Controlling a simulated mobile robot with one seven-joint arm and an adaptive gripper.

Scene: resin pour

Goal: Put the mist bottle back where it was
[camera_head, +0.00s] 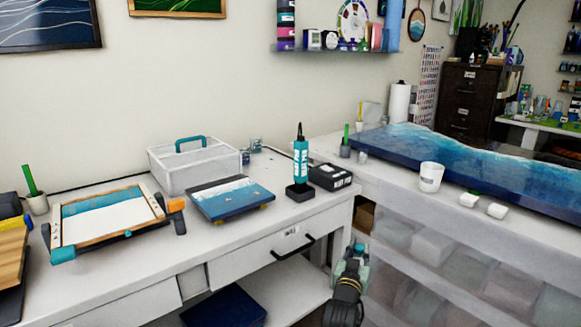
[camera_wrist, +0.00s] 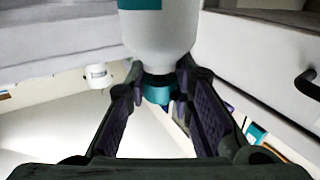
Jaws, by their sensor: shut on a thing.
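The mist bottle (camera_wrist: 160,30) fills the top middle of the wrist view, with a pale translucent body, a teal label band and a dark neck above a teal collar. My gripper (camera_wrist: 158,76) is shut on it at the neck, one finger on each side. In the head view my gripper (camera_head: 349,278) is low, in front of the gap between the two benches and below their tops. A small teal and pale part shows at its upper end there, but I cannot tell how much of it is the bottle. The bottle's far side is hidden.
On the left bench stand a teal-labelled tube (camera_head: 301,160) on a dark base, a black box (camera_head: 330,177), a seascape panel (camera_head: 229,199) and a white caddy (camera_head: 194,168). The right bench holds a long blue panel (camera_head: 455,165) and a white cup (camera_head: 431,178). A drawer handle (camera_head: 294,246) juts out.

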